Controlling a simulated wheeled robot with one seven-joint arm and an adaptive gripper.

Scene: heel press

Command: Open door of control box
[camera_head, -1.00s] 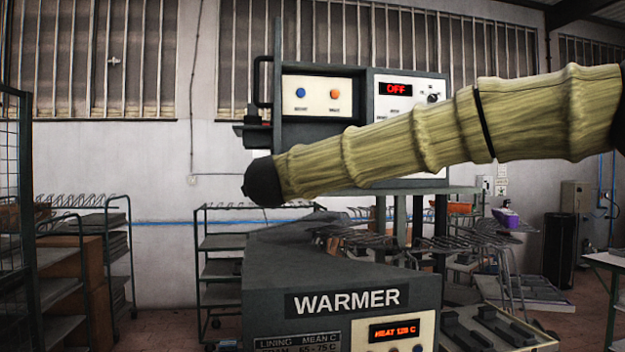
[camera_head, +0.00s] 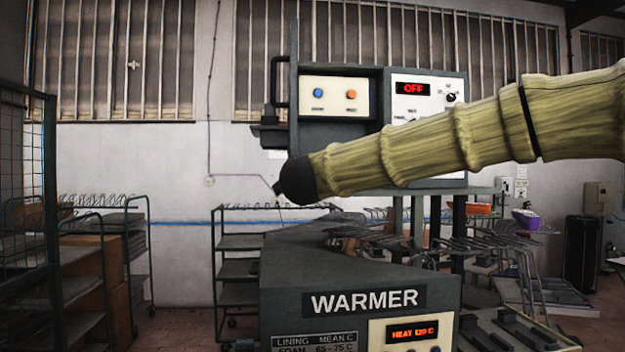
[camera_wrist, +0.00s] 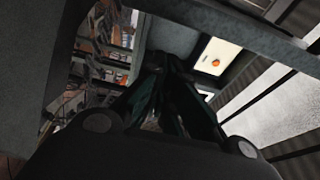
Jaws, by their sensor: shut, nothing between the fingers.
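The control box (camera_head: 345,138) is a dark grey cabinet above the warmer. A pale panel (camera_head: 335,97) with a blue and an orange button shows inside its frame. A black bar handle (camera_head: 279,88) stands at its left edge, beside a narrow upright grey piece; I cannot tell for sure whether this is the door seen edge-on. In the wrist view, the pale panel (camera_wrist: 211,63) shows its orange button. My gripper (camera_wrist: 176,62) is shut and empty, its tips close together left of that panel in the picture. In the head view my sleeved arm hides most of the gripper.
A lit "OFF" display (camera_head: 413,88) and a knob are on the right-hand panel. The warmer (camera_head: 300,270) stands below, in front. Shelved racks (camera_head: 240,250) and a mesh frame (camera_head: 25,190) are at left. Open space lies left of the control box.

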